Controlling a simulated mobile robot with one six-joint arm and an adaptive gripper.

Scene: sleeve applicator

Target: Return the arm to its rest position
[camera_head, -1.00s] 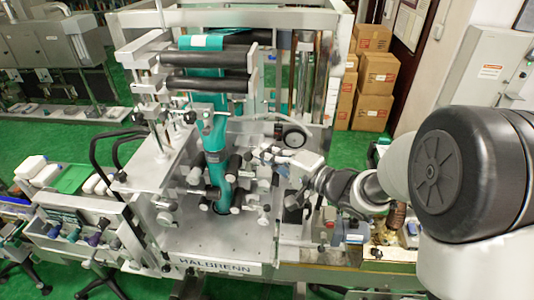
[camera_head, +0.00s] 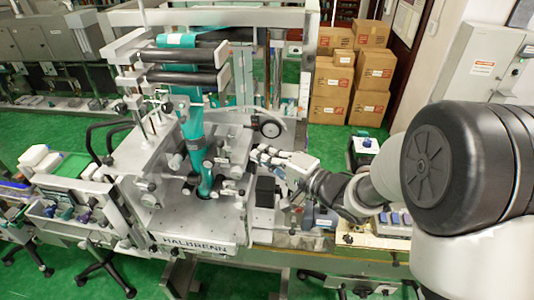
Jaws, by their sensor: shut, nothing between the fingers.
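My arm comes in from the right side of the head view. My gripper (camera_head: 264,157) is at the end of the arm, pointing left toward the sleeve applicator (camera_head: 190,225). It is shut with nothing between its fingers. It is just right of the teal sleeve web (camera_head: 196,140), which runs down from the black rollers (camera_head: 181,76) through the machine. The fingertips overlap the machine's roller parts in the picture, and I cannot tell whether they touch anything.
A conveyor (camera_head: 370,238) runs to the right under my arm. Stacked cardboard boxes (camera_head: 348,75) stand at the back right. A side unit (camera_head: 75,215) stands at the left.

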